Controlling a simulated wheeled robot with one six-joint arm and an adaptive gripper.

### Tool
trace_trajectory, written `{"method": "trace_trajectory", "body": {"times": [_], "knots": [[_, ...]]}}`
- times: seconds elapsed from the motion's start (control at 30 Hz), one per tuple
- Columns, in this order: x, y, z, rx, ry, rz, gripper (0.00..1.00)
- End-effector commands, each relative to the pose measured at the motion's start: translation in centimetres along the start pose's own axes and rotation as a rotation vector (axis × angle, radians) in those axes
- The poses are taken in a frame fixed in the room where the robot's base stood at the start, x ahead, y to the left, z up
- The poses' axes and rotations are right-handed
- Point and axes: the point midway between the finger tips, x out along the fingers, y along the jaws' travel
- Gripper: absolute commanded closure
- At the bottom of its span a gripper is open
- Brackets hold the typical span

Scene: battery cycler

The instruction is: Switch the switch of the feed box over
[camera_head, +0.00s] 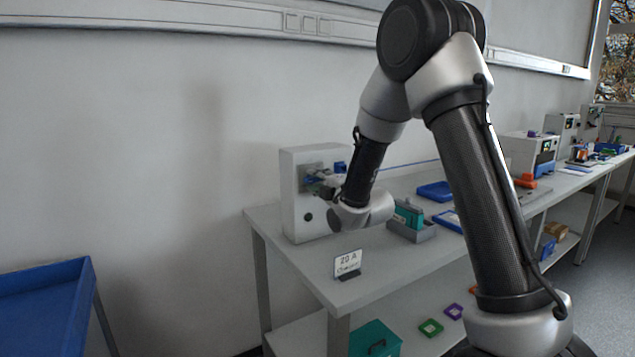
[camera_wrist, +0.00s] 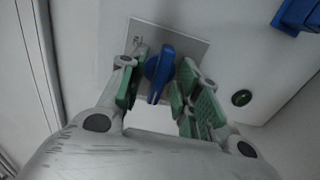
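The feed box (camera_head: 296,215) is a pale grey box at the left end of the bench, and its front (camera_wrist: 262,70) fills much of the wrist view. Its switch (camera_wrist: 160,70) is a blue knob on a light square plate (camera_wrist: 196,48). My gripper (camera_wrist: 163,88) has its green-padded fingers on both sides of the blue knob. A gap shows on the right side, and whether the left finger touches is unclear. In the head view my gripper (camera_head: 322,186) is at the box front and hides most of the switch.
A "20 A" sign (camera_head: 348,263) stands at the bench's front edge. A grey holder with teal blocks (camera_head: 408,215) and blue trays (camera_head: 436,191) lie to the right.

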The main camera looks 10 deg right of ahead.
Motion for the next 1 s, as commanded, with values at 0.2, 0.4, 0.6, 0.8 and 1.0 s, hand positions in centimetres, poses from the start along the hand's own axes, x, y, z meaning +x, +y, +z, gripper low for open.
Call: {"method": "trace_trajectory", "body": {"times": [0.2, 0.4, 0.6, 0.8, 1.0], "knots": [[0.13, -0.01, -0.01, 0.000, 0.000, 0.000, 0.67], [0.12, -0.01, -0.01, 0.000, 0.000, 0.000, 0.96], [0.10, -0.02, -0.01, 0.001, 0.000, -0.001, 1.00], [0.10, -0.03, -0.01, 0.026, 0.000, -0.001, 1.00], [0.09, -0.05, -0.02, 0.118, 0.000, -0.002, 1.00]]}}
